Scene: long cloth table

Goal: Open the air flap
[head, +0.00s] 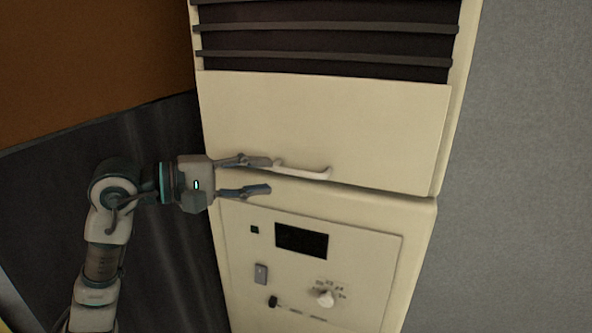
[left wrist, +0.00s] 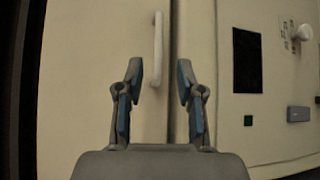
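The air flap (head: 320,118) is a cream panel with dark slats above it, on the upper part of a tall cream unit, and it looks closed. Its light handle (head: 305,171) runs along its lower edge. In the left wrist view the handle (left wrist: 157,48) stands upright beyond the fingertips, nearer the left finger. My left gripper (head: 271,175) is open in front of the unit, by the left end of the handle. In the left wrist view the left gripper (left wrist: 160,82) has nothing between its fingers. My right gripper is not in view.
Below the flap is a control panel with a dark display (head: 301,240), a round knob (head: 326,298) and a small switch (head: 261,274). Dark slats (head: 325,45) lie above the flap. A grey wall (head: 525,170) is at the right.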

